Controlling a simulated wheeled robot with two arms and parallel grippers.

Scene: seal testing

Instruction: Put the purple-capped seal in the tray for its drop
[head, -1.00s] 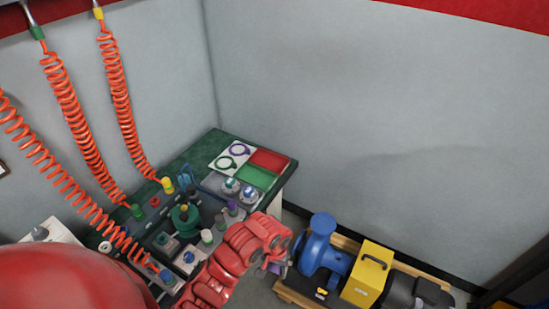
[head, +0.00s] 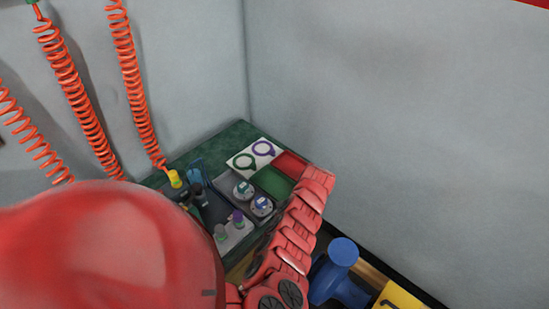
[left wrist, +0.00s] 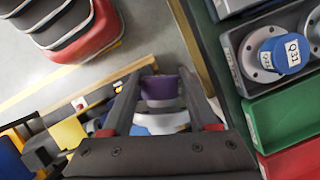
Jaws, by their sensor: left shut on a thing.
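The purple-capped seal (left wrist: 160,88) is between the two fingers of my left gripper (left wrist: 160,95) in the left wrist view. The gripper is shut on it, and the lower part of the seal is hard to make out. In the head view my red left arm reaches up past the right edge of the bench; its gripper and the seal are hidden there. A green tray (head: 270,181) and a red tray (head: 291,160) lie near the bench's right edge, close to the arm. The wrist view shows the green tray (left wrist: 287,112) and red tray (left wrist: 297,160) right of the gripper.
A white card (head: 246,151) with green and purple rings lies behind the trays. A light rack with a purple-topped piece (head: 238,216) stands nearer. A blue pump (head: 338,262) is on the floor to the right.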

